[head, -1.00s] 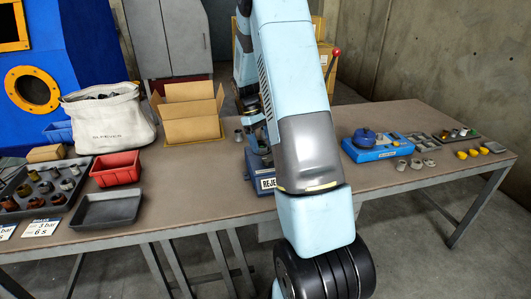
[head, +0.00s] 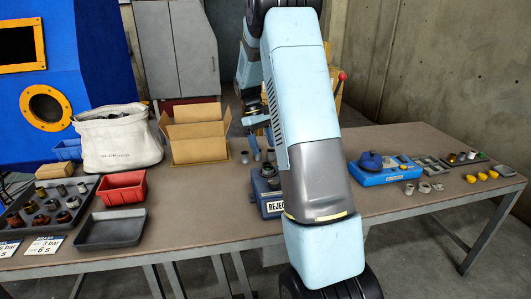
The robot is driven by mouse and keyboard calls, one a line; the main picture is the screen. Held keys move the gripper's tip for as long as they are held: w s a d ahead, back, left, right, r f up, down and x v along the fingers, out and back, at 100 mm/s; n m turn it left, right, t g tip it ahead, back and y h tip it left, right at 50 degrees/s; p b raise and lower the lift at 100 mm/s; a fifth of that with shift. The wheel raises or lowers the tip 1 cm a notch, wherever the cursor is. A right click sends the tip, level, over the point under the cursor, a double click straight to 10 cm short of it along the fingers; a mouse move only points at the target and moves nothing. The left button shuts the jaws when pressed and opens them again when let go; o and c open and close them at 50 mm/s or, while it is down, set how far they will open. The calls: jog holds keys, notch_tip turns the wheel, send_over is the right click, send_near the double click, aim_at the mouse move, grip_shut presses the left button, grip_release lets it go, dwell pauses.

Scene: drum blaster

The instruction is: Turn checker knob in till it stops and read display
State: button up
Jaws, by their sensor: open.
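The likely checker is a blue device (head: 388,173) on the right half of the table. A round dark blue knob (head: 371,160) stands on its left end, and small parts show on its top. I cannot make out a display reading. My gripper (head: 262,154) is open, left of the checker and apart from it, near the blue box marked "REJE..." (head: 266,192). My arm hides part of that box and the table between it and the checker. I see nothing held in the jaws.
Small grey cups (head: 409,188) and yellow cups (head: 482,176) stand beside the checker, with a parts tray (head: 466,157) behind. A cardboard box (head: 198,148), white bag (head: 118,140), red bin (head: 122,188) and grey tray (head: 110,229) stand left. The table's front middle-left is bare.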

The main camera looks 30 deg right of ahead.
jog(key=m, duration=0.1)
jog(key=m+t+y, duration=0.2)
jog(key=m+y, duration=0.3)
jog(key=m, duration=0.9)
send_near(274, 180)
jog(key=x, duration=0.9)
jog(key=shift+r, duration=0.1)
jog(key=shift+c, duration=0.5)
jog(key=c, duration=0.9)
jog(key=n+g+h, duration=0.1)
jog(key=n, duration=0.3)
jog(key=shift+c, duration=0.2)
